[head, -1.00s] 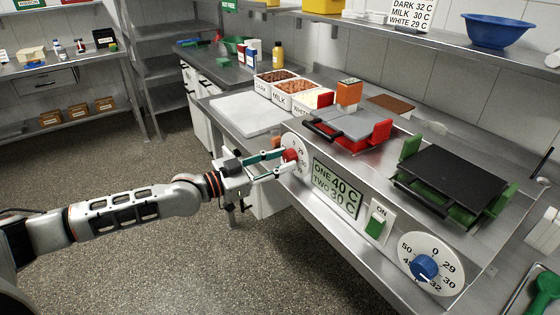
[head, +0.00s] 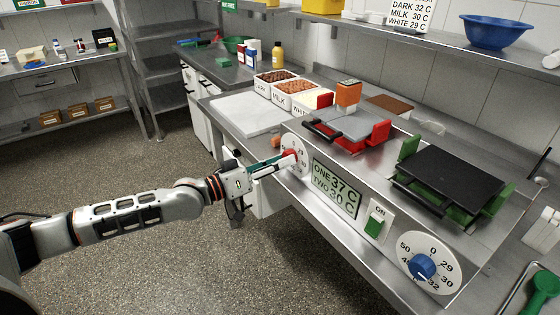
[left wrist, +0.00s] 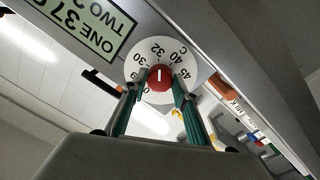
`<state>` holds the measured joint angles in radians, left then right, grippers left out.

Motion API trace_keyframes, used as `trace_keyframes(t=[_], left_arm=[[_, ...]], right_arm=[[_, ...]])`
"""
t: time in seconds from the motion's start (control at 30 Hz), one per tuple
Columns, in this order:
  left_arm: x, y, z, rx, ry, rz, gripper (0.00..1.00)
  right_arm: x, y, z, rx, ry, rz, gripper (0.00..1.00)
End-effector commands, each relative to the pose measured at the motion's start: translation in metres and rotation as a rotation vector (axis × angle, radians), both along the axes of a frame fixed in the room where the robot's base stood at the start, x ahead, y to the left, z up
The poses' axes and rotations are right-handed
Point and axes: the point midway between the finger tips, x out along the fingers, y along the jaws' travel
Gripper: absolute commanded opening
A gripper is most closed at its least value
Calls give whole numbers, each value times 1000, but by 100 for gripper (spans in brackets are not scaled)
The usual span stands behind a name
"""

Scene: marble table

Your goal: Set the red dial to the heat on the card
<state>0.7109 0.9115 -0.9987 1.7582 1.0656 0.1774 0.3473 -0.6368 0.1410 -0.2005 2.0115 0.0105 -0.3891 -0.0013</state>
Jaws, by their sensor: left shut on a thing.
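The red dial (head: 291,158) has a round white face on the front panel. My left gripper (head: 286,161) is shut on its red knob. The left wrist view shows the knob (left wrist: 160,77) between the fingertips (left wrist: 158,88), its white mark pointing between 32 and 40. The card (head: 408,15) on the upper shelf reads DARK 32 C, MILK 30 C, WHITE 29 C. My right gripper is not in view.
The blue dial (head: 423,267) and the ON switch (head: 376,221) sit further right on the panel. Labelled tubs (head: 297,97) stand behind.

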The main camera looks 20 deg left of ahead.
Motion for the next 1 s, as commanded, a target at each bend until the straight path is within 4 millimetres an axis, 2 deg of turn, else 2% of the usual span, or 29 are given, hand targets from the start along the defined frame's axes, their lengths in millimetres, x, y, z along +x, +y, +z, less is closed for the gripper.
trace_keyframes(t=[0.57,1.0], left_arm=[[-1,-1,1,-431,336,1,7],[-1,-2,2,-761,592,1,7]], right_arm=[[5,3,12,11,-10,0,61],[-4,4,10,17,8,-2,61]])
